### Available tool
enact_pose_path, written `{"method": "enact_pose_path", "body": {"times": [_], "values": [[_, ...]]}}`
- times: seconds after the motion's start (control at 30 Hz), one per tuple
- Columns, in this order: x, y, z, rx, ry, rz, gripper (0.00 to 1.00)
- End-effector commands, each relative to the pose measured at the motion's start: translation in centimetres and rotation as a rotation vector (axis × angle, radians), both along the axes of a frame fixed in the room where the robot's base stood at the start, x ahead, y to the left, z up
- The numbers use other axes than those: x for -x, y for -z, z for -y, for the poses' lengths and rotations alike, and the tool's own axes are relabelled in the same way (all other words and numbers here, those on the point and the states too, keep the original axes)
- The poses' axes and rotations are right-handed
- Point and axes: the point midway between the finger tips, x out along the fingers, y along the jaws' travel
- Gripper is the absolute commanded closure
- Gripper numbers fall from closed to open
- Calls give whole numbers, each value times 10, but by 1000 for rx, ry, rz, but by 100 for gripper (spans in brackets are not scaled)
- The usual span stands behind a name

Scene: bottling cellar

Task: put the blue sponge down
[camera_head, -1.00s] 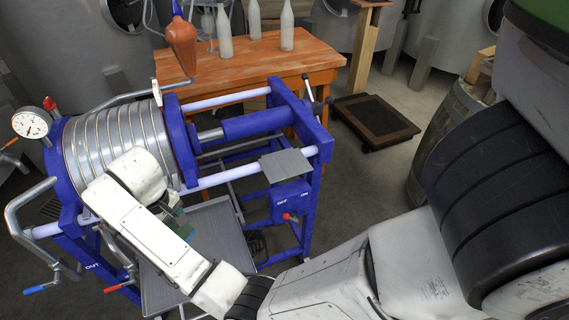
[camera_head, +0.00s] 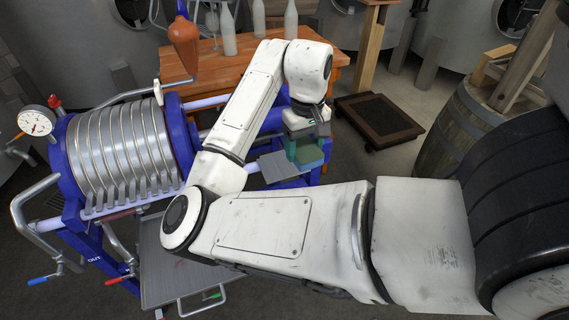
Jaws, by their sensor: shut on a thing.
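My gripper (camera_head: 306,154) is at the end of my raised arm, over the right end of the blue press frame. It points down and is shut on a blue-green block, which I take for the blue sponge (camera_head: 309,153). The jaws partly cover the sponge. The sponge is beside or over the small grey plate (camera_head: 278,167) on the press frame. I cannot tell whether it touches the plate.
The press's ribbed steel drum (camera_head: 122,150) and dial gauge (camera_head: 36,121) are at left, with a grey tray (camera_head: 175,262) below. A wooden table (camera_head: 240,68) with pale bottles stands behind. A dark low platform (camera_head: 380,119) and a barrel (camera_head: 455,135) are at right.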

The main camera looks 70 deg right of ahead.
Motion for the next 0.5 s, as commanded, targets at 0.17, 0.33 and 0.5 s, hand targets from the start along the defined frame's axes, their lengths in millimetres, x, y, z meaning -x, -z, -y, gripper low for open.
{"method": "enact_pose_path", "body": {"times": [0.17,0.33,0.5], "values": [[33,-3,-6,1,69,1,66],[26,5,2,0,77,-3,66],[-4,23,24,0,76,-4,66]]}}
